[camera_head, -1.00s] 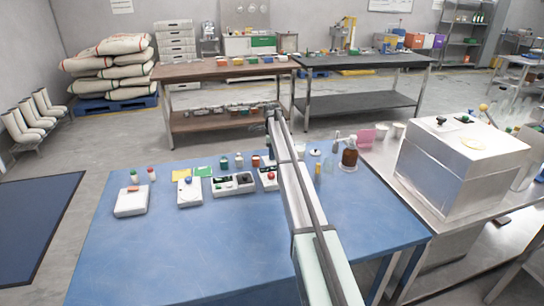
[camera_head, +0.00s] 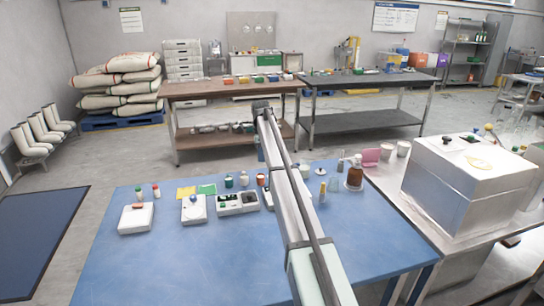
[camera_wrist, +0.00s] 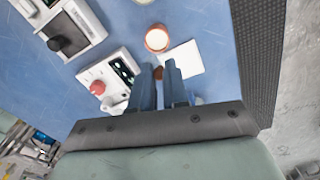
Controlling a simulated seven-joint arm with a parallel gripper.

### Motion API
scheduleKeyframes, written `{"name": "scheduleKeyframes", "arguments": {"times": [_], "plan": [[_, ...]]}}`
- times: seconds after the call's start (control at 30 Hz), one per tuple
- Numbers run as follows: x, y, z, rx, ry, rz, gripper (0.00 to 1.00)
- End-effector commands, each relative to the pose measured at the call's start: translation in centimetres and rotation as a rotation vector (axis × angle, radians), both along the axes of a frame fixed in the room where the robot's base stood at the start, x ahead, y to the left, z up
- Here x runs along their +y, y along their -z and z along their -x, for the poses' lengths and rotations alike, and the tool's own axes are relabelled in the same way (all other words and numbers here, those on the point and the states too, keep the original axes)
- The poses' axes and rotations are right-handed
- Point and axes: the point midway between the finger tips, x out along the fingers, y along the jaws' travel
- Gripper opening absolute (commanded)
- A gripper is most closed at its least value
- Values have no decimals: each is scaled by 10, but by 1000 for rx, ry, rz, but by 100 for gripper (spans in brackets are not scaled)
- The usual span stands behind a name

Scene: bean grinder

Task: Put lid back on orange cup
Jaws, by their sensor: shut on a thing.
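The orange cup (camera_wrist: 157,39) stands on the blue table, and the wrist view shows its round pale top inside an orange rim. In the head view the orange cup (camera_head: 261,180) shows just left of my arm. My gripper (camera_wrist: 159,68) has its two fingers close together, with the cup just beyond their tips in the wrist picture. Small brownish-orange patches show between and beside the fingers, seemingly the lid (camera_wrist: 158,73), mostly hidden by them. In the head view the end of my arm is raised above the table's far edge; the fingertips are not clear there.
A white device with a red knob (camera_wrist: 97,87) and a white pad (camera_wrist: 182,58) lie near the cup. The table's front is clear.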

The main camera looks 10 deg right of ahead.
Motion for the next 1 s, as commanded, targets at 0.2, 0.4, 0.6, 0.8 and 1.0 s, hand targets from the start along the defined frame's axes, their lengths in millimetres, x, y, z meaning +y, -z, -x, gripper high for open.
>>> {"name": "scheduleKeyframes", "arguments": {"times": [0.2, 0.4, 0.6, 0.8, 1.0], "plan": [[8, 4, 2, 1, 3, 0, 0], [8, 15, 2, 1, 3, 0, 0], [8, 31, 2, 1, 3, 0, 0], [7, 46, 2, 1, 3, 0, 0], [7, 59, 2, 0, 3, 0, 0]]}}
